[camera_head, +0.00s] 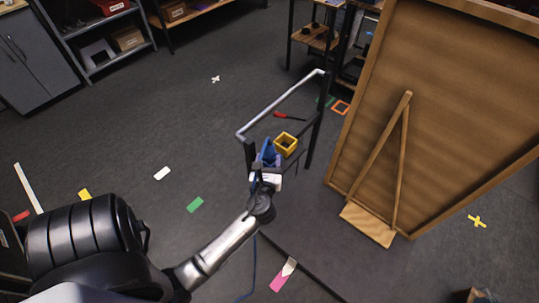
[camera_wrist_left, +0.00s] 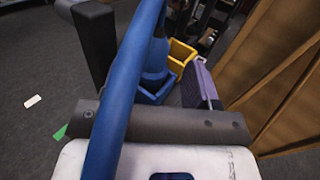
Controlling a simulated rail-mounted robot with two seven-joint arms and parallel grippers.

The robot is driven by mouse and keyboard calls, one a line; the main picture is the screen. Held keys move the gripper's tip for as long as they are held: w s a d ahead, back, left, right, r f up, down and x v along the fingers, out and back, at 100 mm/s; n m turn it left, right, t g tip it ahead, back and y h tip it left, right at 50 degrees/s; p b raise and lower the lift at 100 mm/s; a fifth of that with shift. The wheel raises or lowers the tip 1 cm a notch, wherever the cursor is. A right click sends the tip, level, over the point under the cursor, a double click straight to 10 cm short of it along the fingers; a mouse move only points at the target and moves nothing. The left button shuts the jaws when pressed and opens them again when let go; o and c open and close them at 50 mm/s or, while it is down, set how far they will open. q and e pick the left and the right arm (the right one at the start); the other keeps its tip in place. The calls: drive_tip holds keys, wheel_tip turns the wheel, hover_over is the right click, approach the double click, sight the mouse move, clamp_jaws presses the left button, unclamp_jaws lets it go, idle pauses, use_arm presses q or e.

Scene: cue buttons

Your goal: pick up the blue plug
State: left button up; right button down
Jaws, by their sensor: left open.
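The blue plug (camera_head: 268,150) stands upright at the small cart in the head view. In the left wrist view the blue plug (camera_wrist_left: 155,58) rises from a square blue holder (camera_wrist_left: 152,92). A thick blue cable (camera_wrist_left: 125,85) crosses close in front of the wrist camera and hides part of the plug and jaw area. My left gripper (camera_head: 266,163) is open at the plug, on its near side. One purple-grey finger shows right of the plug in the wrist view; the other is hidden. Contact cannot be told. My right gripper is not in view.
A yellow square holder (camera_head: 286,144) sits just beyond the plug, and a red screwdriver (camera_head: 290,117) lies farther back. The cart's pale rail (camera_head: 280,105) and dark posts surround this area. A large wooden board (camera_head: 450,110) stands close on the right. Open floor lies left.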

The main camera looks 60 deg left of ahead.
sight(269, 149)
use_arm(q)
drive_tip(key=shift+b+x, duration=0.35)
drive_tip(key=shift+x, duration=3.1)
drive_tip(key=shift+s+f, duration=0.15)
drive_tip(key=shift+c, duration=0.3)
clamp_jaws()
